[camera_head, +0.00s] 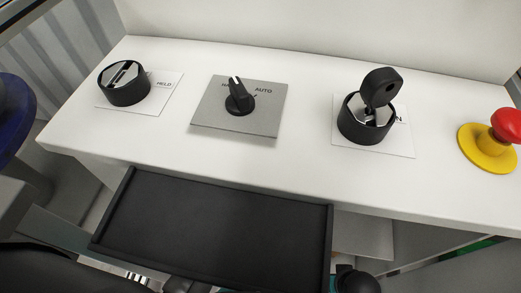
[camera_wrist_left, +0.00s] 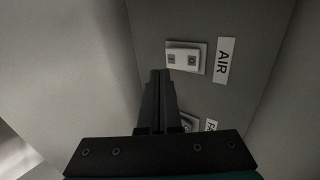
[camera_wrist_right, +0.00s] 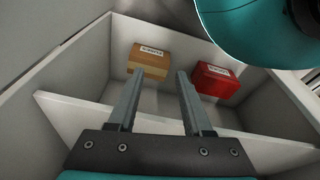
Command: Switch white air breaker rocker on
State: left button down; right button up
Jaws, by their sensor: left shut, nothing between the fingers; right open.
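In the left wrist view, the white air breaker rocker (camera_wrist_left: 183,59) sits on a grey panel beside a white label reading AIR (camera_wrist_left: 223,60). Two small marks show on its face; I cannot tell which side is pressed in. My left gripper (camera_wrist_left: 159,74) is shut and empty, with its fingertips just left of and below the rocker in the picture. I cannot tell if they touch it. My right gripper (camera_wrist_right: 159,74) is open and empty, above a white compartment.
A second switch (camera_wrist_left: 189,122) is partly hidden behind my left gripper. The compartment holds a tan box (camera_wrist_right: 150,57) and a red box (camera_wrist_right: 215,80).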

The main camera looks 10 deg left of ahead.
pick_arm(q)
jog(key=shift+w+f+b, duration=0.25)
jog(key=shift+w+b, duration=0.3)
jog(key=shift+w, duration=0.6)
jog(key=shift+w+f+b, duration=0.25)
jog(key=shift+w+b, duration=0.25)
jog(key=shift+w, duration=0.6)
pick_arm(e)
jog(key=shift+t, duration=0.3)
jog(key=shift+w+a+r, duration=0.2)
jog(key=shift+w+r, duration=0.2)
jog(key=shift+r, duration=0.35)
jog(key=shift+w+a+r, duration=0.15)
jog(key=shift+w+r, duration=0.3)
jog(key=shift+r, duration=0.3)
jog(key=shift+w+a+r, duration=0.2)
jog(key=shift+w+r, duration=0.2)
jog(key=shift+r, duration=0.35)
pick_arm(q)
jog(key=shift+f, duration=0.15)
jog(key=shift+w+t+b, duration=0.15)
jog(key=shift+t+b, duration=0.15)
jog(key=shift+b, duration=0.05)
pick_arm(e)
jog(key=shift+w+r, duration=0.3)
jog(key=shift+r, duration=0.4)
